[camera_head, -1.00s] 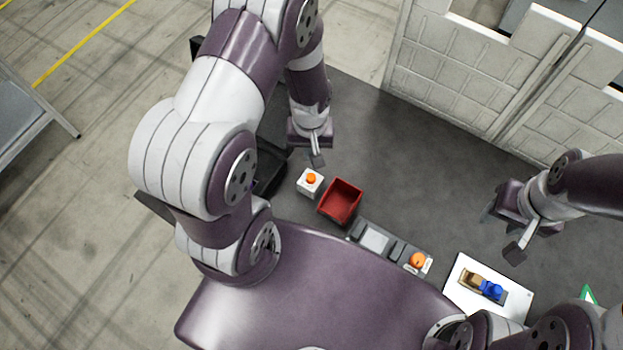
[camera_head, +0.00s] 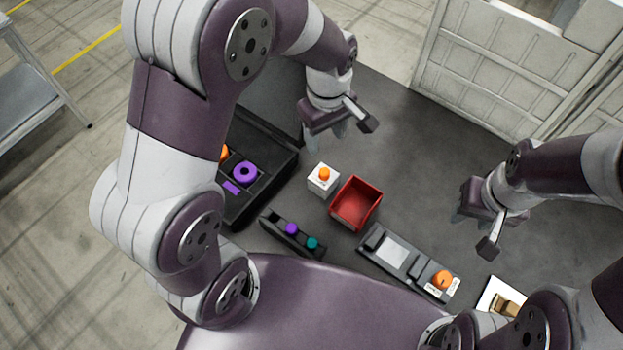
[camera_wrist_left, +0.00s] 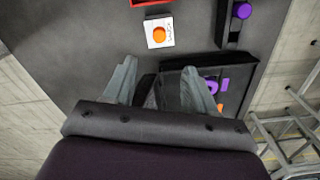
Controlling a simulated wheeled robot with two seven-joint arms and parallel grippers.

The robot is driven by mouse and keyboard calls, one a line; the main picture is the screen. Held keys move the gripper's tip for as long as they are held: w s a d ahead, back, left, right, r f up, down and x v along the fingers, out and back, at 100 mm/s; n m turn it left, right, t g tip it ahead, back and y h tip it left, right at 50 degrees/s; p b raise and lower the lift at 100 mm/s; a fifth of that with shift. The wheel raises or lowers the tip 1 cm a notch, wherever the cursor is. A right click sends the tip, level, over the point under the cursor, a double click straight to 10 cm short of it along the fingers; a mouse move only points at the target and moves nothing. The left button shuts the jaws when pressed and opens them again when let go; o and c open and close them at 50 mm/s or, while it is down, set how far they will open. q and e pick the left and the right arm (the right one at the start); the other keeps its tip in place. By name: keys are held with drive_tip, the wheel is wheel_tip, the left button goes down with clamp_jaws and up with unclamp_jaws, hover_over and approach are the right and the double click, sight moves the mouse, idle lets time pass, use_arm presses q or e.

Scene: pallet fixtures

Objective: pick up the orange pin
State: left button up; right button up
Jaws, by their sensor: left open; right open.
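Several orange pieces show, and I cannot tell for sure which is the pin. A round orange top (camera_head: 324,173) sits on a small white block (camera_head: 322,187); it also shows in the left wrist view (camera_wrist_left: 159,34). Another orange round piece (camera_head: 443,280) is at the right end of a grey fixture. A third orange piece (camera_head: 224,153) is in the black case, partly hidden by my left arm. My left gripper (camera_head: 338,132) is open and empty, beyond the white block and apart from it. My right gripper (camera_head: 476,224) is open and empty over the table's right part.
A red bin (camera_head: 356,203) stands right of the white block. A black rack (camera_head: 277,233) holds a purple and a teal piece. The open black case (camera_head: 269,183) holds a purple ring. The grey fixture (camera_head: 377,244) lies in front. The table's back middle is clear.

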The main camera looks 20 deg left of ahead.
sight(324, 172)
use_arm(q)
wheel_tip(324, 172, down, 12)
drive_tip(key=p, duration=0.2)
drive_tip(key=shift+d+r+p, duration=0.1)
drive_tip(key=shift+d+p, duration=0.05)
drive_tip(key=shift+p, duration=0.25)
drive_tip(key=shift+f, duration=0.35)
clamp_jaws()
